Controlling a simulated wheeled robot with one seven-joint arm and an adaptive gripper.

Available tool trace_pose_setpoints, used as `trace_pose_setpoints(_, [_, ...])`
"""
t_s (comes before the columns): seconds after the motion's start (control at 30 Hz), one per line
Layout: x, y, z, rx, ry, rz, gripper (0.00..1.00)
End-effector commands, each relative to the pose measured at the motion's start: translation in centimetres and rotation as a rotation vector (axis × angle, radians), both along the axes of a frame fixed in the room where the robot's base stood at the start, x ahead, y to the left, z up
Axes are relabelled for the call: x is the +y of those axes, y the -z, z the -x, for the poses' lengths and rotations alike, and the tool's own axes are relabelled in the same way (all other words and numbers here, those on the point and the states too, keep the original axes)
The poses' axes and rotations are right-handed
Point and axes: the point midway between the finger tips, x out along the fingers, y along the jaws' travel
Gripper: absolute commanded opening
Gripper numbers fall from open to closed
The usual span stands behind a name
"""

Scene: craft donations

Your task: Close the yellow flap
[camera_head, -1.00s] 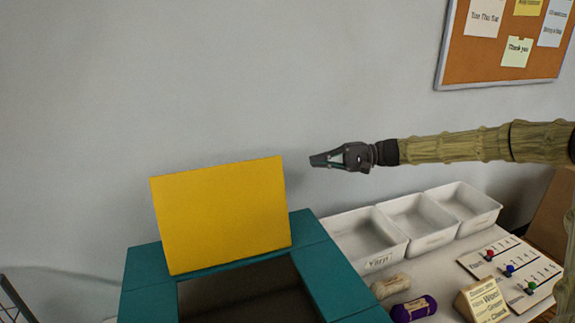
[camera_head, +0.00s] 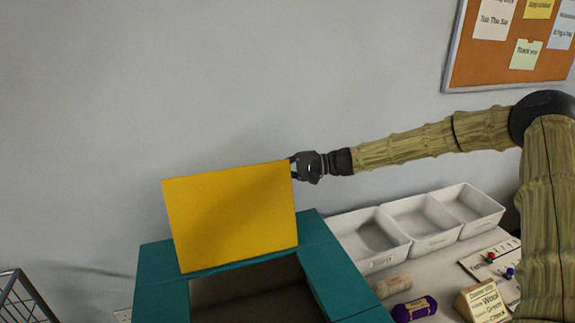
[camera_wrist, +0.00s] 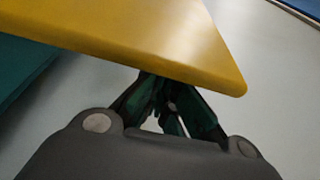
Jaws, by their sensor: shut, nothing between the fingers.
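The yellow flap (camera_head: 232,217) stands upright, leaning slightly back, at the rear edge of the teal box (camera_head: 328,258). The box opening in front of it is uncovered and dark inside. My gripper (camera_head: 293,166) is shut and empty at the flap's upper right corner, with its fingertips partly hidden behind the flap's edge. In the wrist view, the flap's edge and corner (camera_wrist: 190,40) cross just beyond my fingers (camera_wrist: 165,95), which partly go out of sight behind it. I cannot tell whether they touch it.
White bins (camera_head: 376,242) stand in a row on the table right of the box. A beige roll (camera_head: 392,286), a purple yarn skein (camera_head: 414,309) and a wooden sign (camera_head: 483,302) lie in front of them. A wire basket (camera_head: 22,298) is at lower left. The wall is behind.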

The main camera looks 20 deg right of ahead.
Motion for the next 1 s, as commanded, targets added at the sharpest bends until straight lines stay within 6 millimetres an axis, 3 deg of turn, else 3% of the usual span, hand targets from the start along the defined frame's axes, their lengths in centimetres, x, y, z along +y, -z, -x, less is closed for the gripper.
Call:
trace_pose_setpoints(0.1, [1.5, 0.0, -0.4, 0.001, -0.002, 0.002, 0.00])
trace_pose_setpoints(0.33, [2.8, 0.2, -0.8, 0.000, 0.001, 0.000, 0.00])
trace_pose_setpoints(1.0, [2.8, 0.1, -0.3, -0.036, 0.003, -0.002, 0.00])
